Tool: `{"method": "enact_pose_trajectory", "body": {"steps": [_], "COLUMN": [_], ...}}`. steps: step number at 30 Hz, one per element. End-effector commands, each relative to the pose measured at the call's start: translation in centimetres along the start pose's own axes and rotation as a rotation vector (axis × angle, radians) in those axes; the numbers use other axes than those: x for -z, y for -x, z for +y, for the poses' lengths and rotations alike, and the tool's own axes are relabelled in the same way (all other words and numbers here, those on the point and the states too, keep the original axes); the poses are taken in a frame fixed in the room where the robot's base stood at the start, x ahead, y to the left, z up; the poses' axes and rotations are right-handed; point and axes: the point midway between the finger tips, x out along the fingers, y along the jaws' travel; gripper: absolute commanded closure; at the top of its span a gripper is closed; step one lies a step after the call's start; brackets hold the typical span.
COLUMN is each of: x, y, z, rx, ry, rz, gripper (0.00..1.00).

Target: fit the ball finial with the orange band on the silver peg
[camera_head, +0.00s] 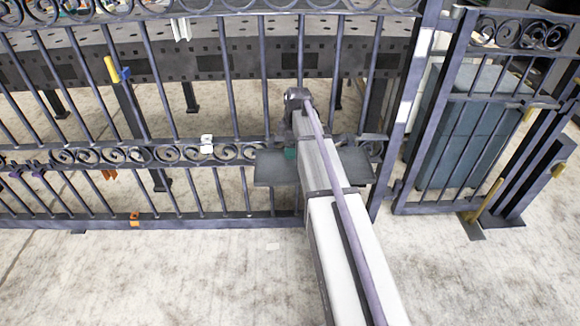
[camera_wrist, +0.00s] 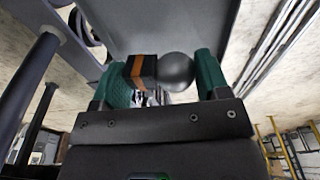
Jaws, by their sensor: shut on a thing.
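The ball finial (camera_wrist: 177,72) is a dark grey ball on a square base with an orange band (camera_wrist: 140,71). In the wrist view it lies sideways between the green fingers of my gripper (camera_wrist: 164,78), which is shut on it. In the head view my arm reaches to the gate and hides most of the gripper; only a bit of green (camera_head: 290,153) shows. The finial does not show there. I cannot make out the silver peg for certain in either view.
A dark grey shelf (camera_head: 272,167) sits at the gate beside my arm; a grey plate (camera_wrist: 165,25) fills the top of the wrist view. Gate bars (camera_head: 226,75) and scrollwork (camera_head: 90,156) stand left. A side gate (camera_head: 470,125) stands right. The front floor is clear.

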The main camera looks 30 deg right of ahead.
Motion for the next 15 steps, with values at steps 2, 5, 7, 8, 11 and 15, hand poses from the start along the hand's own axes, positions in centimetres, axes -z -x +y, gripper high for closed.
{"method": "enact_pose_trajectory", "body": {"steps": [2,5,7,8,11,15], "x": [-0.3,-0.2,-0.3,-0.4,-0.7,-0.8], "y": [-2.1,-1.8,-2.7,-3.4,-5.8,-6.5], "z": [0.0,0.0,0.0,0.0,0.0,0.0], "rx": [0.0,0.0,0.0,0.0,0.0,0.0], "ry": [0.0,0.0,0.0,0.0,0.0,0.0], "rz": [0.0,0.0,0.0,0.0,0.0,0.0], "gripper": [0.64,0.64,0.64,0.64,0.64,0.64]}}
